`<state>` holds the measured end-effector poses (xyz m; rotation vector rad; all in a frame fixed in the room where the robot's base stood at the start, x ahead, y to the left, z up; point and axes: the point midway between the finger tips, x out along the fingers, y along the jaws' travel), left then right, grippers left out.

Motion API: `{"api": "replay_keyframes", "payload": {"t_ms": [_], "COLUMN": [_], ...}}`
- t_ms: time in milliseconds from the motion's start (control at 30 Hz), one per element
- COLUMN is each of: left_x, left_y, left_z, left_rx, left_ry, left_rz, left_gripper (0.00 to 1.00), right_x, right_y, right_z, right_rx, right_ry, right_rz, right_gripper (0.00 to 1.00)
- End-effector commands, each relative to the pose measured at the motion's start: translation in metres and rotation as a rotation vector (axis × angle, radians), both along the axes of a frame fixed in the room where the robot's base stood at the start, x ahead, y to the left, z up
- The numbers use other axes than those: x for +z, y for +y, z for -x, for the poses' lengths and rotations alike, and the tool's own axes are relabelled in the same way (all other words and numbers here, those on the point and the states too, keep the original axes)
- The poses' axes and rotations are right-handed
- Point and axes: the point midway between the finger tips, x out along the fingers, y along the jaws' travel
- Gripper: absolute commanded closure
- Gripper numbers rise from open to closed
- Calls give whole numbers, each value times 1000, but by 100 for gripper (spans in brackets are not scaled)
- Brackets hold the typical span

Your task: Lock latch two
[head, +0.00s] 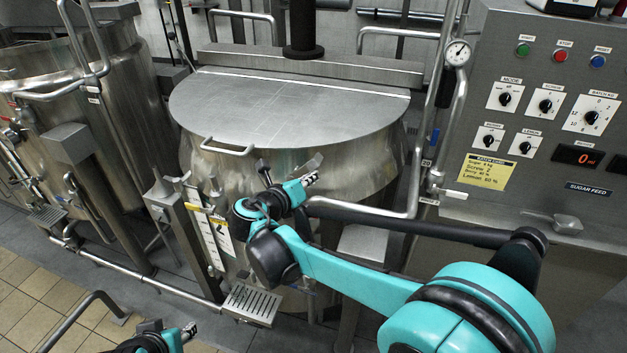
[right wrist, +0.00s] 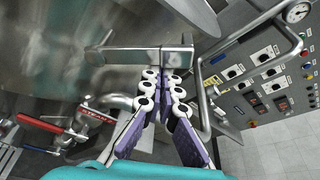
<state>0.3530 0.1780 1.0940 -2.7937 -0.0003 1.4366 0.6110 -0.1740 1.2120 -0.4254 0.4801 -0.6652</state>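A bare metal latch-like bar (right wrist: 135,55) with a bent end is on the mixer's steel wall in the right wrist view. In the head view a light metal plate (head: 307,164) shows at the rim below the round lid (head: 285,105); I cannot tell which latch number it is. My right gripper (head: 312,179) is close in front of the mixer wall. In the right wrist view its purple-padded fingers (right wrist: 162,77) are a little apart at the bar's right end, with nothing visibly held. My left gripper (head: 188,332) is low at the bottom edge, its finger gap too small to judge.
A control panel (head: 545,110) with knobs stands at the right. A bent steel pipe (right wrist: 205,100) passes close beside the right gripper. A red-handled valve (right wrist: 40,125) is at the lower left in the wrist view. Another mixer (head: 60,110) stands at the left.

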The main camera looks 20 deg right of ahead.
Motion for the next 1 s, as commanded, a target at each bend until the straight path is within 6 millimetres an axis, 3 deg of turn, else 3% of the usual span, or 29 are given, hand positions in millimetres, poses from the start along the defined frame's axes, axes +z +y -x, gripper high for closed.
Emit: {"api": "replay_keyframes", "payload": {"t_ms": [167,500,1000], "left_x": [8,19,26], "left_y": [0,0,0], "left_z": [0,0,0], "left_rx": [0,0,0], "left_ry": [0,0,0], "left_rz": [0,0,0], "left_gripper": [60,60,60], "right_x": [12,27,35], "right_y": [7,21,37], "right_z": [-5,-14,-25], "right_rx": [1,2,1], "right_ry": [80,75,74], "right_rz": [120,111,111], "right_gripper": [100,100,100]}}
